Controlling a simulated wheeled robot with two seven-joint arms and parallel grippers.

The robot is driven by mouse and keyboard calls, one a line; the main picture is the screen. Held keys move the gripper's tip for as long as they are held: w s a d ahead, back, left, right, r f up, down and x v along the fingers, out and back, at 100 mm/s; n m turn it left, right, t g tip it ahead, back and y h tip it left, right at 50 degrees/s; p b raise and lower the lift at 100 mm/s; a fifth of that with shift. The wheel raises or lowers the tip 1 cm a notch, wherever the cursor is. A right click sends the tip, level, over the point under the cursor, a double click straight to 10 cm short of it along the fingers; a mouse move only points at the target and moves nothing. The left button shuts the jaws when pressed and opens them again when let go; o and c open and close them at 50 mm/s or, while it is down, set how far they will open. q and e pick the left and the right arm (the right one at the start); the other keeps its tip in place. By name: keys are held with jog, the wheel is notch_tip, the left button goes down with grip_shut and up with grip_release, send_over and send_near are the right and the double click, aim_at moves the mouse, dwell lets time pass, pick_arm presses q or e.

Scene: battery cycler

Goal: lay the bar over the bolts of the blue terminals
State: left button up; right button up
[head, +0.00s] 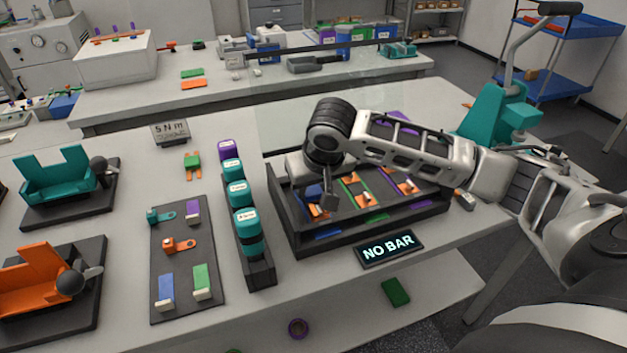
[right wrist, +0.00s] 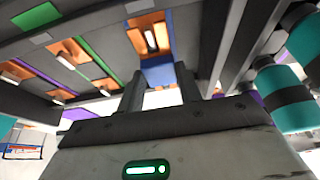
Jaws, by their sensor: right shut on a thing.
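My right gripper (head: 328,203) is in the left part of the black tray (head: 290,222), pointing down. In the right wrist view the blue sleeve (right wrist: 160,74) lies between my two fingers (right wrist: 160,92). An orange piece with a pale bolt or slot (right wrist: 151,38) shows just past the sleeve. The front of the tray carries a blue mark (head: 328,234) below this lane. I cannot tell whether the bar rests on the bolts. My left gripper is out of view.
A lit sign (head: 389,249) at the tray's front reads NO BAR. A rack of teal cylinders (head: 260,272) stands close left of the tray. A dark mat (head: 183,265) with small parts lies further left.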

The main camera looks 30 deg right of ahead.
jog(key=shift+f, duration=0.75)
dwell(0.7)
jog(key=o, duration=1.1)
jog(key=v, duration=1.6)
jog(key=shift+s+f, duration=0.1)
jog(key=shift+s, duration=0.05)
